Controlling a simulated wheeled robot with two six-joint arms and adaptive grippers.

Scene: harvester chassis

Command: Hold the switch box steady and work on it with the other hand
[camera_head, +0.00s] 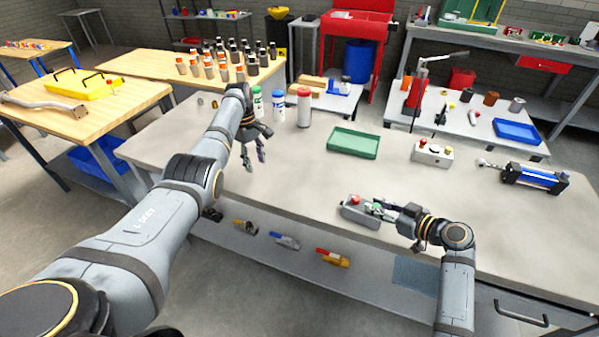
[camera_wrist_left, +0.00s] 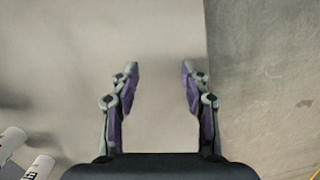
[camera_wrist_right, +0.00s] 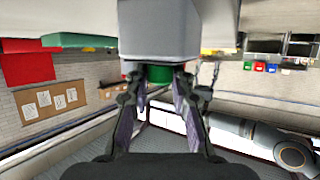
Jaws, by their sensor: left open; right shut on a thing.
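A grey switch box (camera_head: 353,213) with a red button sits near the front edge of the long table. My right gripper (camera_head: 376,209) is shut at its right end, where a green part shows. In the right wrist view the fingers (camera_wrist_right: 158,80) flank a green round part (camera_wrist_right: 159,74) against the grey box (camera_wrist_right: 160,32); the exact contact is partly hidden. My left gripper (camera_head: 262,146) is open and empty above the table, left of the box and apart from it. In the left wrist view its fingers (camera_wrist_left: 160,85) stand apart over bare tabletop.
A second box (camera_head: 432,153) with red and yellow buttons stands behind to the right. A green tray (camera_head: 353,143), bottles (camera_head: 304,107) and a blue cylinder (camera_head: 535,178) stand on the table (camera_head: 300,190). The tabletop between my grippers is clear. Tools lie on the lower shelf (camera_head: 300,265).

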